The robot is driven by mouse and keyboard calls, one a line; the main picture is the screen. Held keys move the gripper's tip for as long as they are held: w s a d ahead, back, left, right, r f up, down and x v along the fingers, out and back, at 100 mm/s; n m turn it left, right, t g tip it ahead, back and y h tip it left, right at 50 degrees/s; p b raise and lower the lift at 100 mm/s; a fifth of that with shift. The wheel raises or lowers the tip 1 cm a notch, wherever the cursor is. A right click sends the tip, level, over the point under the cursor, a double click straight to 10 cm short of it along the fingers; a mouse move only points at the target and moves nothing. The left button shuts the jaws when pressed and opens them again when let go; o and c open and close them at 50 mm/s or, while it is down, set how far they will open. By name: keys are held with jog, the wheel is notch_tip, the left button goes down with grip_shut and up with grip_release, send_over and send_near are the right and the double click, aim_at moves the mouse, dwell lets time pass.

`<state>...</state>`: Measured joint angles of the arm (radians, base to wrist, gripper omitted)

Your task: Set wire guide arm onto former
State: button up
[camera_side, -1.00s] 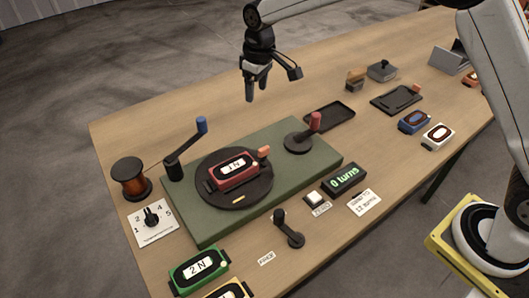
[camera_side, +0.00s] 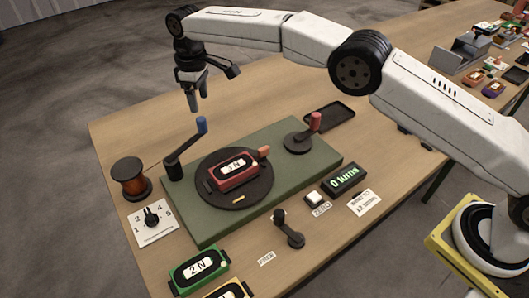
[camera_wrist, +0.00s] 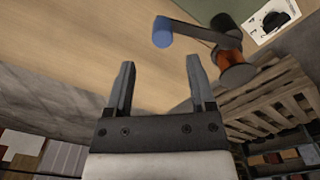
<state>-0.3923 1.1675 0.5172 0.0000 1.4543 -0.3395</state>
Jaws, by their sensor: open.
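The wire guide arm is a black arm (camera_side: 183,155) with a blue upright knob (camera_side: 201,125), at the left back of the green base. The former is a red block marked 1 N (camera_side: 235,170), lying on the black round turntable (camera_side: 213,200). The guide arm's free end is apart from the former, to its upper left. My gripper (camera_side: 194,108) is open and empty, fingers down, just above and behind the blue knob. In the wrist view the blue knob (camera_wrist: 162,32) shows ahead, between and beyond the open fingers (camera_wrist: 160,70).
A copper wire spool (camera_side: 131,180) stands left of the green base (camera_side: 300,178). A red-handled crank (camera_side: 314,123) rises at its right back. A dial card (camera_side: 150,226), a turns display (camera_side: 344,178) and a black tray (camera_side: 329,116) lie around.

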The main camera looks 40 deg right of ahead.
aim_at(201, 119)
jog(key=shift+a, duration=0.2)
jog(key=shift+f, duration=0.2)
jog(key=shift+f, duration=3.75)
grip_shut()
jog(key=shift+r, duration=0.1)
